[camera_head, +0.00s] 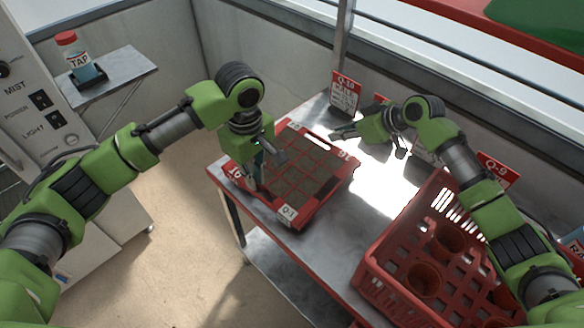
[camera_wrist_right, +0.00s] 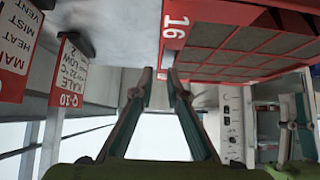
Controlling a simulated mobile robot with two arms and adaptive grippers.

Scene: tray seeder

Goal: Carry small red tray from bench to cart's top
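The small red tray (camera_head: 318,212) lies on the metal bench (camera_head: 345,235), its square cells filled with dark soil. It carries white labels, including Q-1 and 16. Its red edge with the 16 label (camera_wrist_right: 174,32) also shows close up in the right wrist view. My left gripper (camera_head: 266,168) is at the tray's left edge with its fingers spread; whether it touches the rim is unclear. My right gripper (camera_head: 370,142) is open and empty beyond the tray's right side; its fingers (camera_wrist_right: 160,76) are apart in the wrist view. I cannot identify the cart in these views.
Red and white sign cards (camera_head: 345,90) stand along the bench's back. A shelf (camera_head: 125,75) at the left holds a red-capped TAP bottle (camera_head: 73,50). Floor (camera_head: 180,215) is clear left of the bench.

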